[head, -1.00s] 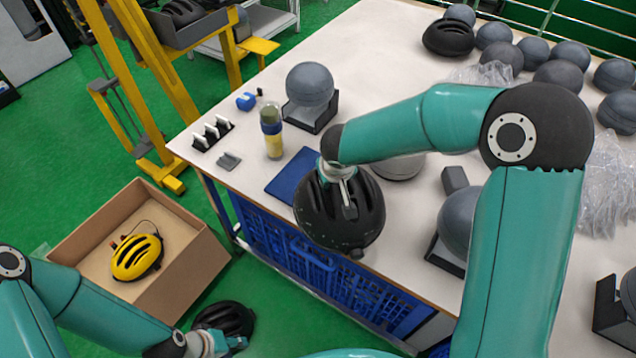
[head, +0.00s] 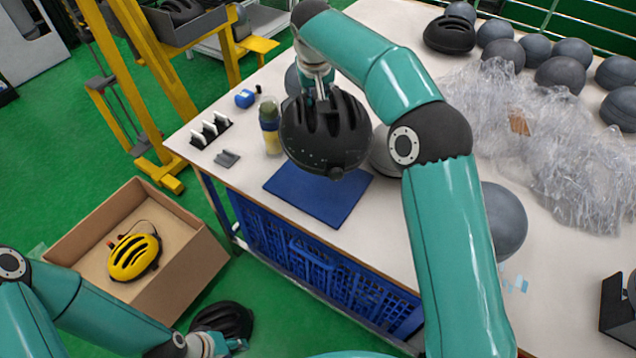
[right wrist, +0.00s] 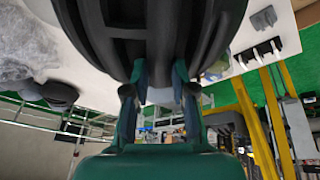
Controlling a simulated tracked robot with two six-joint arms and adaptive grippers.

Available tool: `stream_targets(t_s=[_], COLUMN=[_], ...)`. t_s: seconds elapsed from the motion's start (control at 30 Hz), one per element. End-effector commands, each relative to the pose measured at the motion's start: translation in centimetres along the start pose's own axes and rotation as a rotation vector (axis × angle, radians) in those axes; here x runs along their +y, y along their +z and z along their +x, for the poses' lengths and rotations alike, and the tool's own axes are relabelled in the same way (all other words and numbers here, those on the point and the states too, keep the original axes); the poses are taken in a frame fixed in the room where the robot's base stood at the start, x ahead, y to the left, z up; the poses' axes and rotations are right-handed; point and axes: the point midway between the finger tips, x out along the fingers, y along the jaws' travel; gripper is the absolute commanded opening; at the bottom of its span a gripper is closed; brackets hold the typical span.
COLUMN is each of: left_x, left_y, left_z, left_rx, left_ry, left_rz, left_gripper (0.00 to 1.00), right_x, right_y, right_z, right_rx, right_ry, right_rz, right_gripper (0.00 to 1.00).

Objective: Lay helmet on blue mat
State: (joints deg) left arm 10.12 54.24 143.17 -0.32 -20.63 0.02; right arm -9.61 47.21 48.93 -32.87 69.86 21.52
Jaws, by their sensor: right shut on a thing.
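A black vented helmet (head: 325,132) hangs from my right gripper (head: 318,88), which is shut on it. The helmet is above the table, over the far edge of the blue mat (head: 318,192), and hides part of it. In the right wrist view the dark helmet (right wrist: 150,40) fills the top, between the fingers of my right gripper (right wrist: 158,85). My left gripper (head: 225,345) is low at the bottom, beside another black helmet (head: 222,320) on the floor side; I cannot tell whether its fingers are apart.
A bottle (head: 270,126), a blue roll (head: 244,98) and a small rack (head: 211,130) stand left of the mat. Grey headforms (head: 560,75) and crumpled clear plastic (head: 540,140) fill the right. A cardboard box (head: 190,275) holds a yellow helmet (head: 134,256).

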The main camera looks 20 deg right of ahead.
Motion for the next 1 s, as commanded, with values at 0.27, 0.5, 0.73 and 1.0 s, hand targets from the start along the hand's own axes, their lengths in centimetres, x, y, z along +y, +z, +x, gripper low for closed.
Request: stream_targets(t_s=[0.27, 0.5, 0.73, 1.0], left_x=[-0.3, -0.7, -1.7, -2.0], left_y=[0.0, 0.0, 0.0, 0.0], left_z=[0.8, 1.8, 4.8, 5.5], left_rx=[0.000, 0.000, 0.000, 0.000], left_ry=[0.000, 0.000, 0.000, 0.000], left_rz=[0.000, 0.000, 0.000, 0.000], left_gripper=[0.40, 0.40, 0.40, 0.40], right_x=[-1.6, -2.0, -2.5, -3.1], right_y=[-1.6, -1.2, 0.7, 2.9], right_z=[-3.0, -2.7, 2.2, 8.1], right_rx=[0.003, 0.000, -0.002, -0.001], right_ry=[-0.018, -0.024, -0.023, -0.023], right_rz=[-0.044, -0.068, -0.068, -0.067], right_gripper=[0.00, 0.00, 0.00, 0.00])
